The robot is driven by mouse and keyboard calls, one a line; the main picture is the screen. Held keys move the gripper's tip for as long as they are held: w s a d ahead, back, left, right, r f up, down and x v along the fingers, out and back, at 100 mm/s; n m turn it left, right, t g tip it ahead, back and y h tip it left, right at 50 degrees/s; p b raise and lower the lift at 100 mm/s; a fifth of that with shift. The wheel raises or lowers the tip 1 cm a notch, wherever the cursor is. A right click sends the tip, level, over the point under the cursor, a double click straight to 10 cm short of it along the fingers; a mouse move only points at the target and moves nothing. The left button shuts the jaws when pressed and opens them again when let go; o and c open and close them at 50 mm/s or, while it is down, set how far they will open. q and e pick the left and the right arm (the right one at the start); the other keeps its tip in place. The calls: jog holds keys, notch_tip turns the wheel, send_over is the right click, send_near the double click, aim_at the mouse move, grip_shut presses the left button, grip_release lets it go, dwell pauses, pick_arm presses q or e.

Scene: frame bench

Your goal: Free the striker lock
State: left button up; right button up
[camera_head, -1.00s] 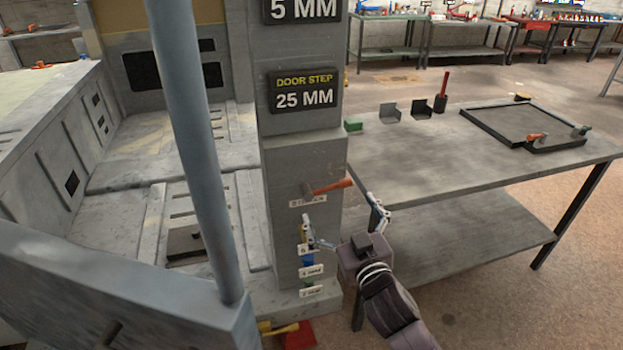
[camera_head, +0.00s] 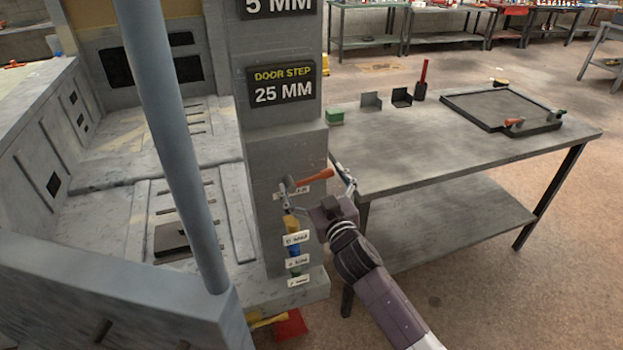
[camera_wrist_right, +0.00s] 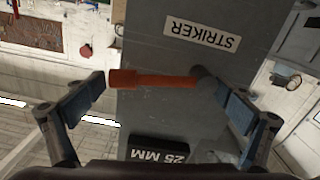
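The striker lock is a lever with an orange handle (camera_head: 314,178) and a dark grey pivot on the front of the grey post (camera_head: 262,150). Its handle points right and slightly up in the head view. My right gripper (camera_head: 317,187) is open at the lever, one finger near the pivot, the other beyond the handle's free end. It also shows in the right wrist view (camera_wrist_right: 166,97). I see no grip on the handle. My left gripper is not in view.
Below the lever are coloured tabs with small labels (camera_head: 296,262). A blue-grey upright bar (camera_head: 180,150) stands left of the post. A grey table (camera_head: 450,150) stands close on the right, with a green block (camera_head: 335,117) and a dark tray (camera_head: 462,107).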

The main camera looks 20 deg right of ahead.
jog(key=shift+r, duration=0.1)
jog(key=c, duration=1.3)
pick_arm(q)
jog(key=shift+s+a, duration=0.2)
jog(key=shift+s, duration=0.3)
pick_arm(e)
jog(key=shift+o, duration=0.2)
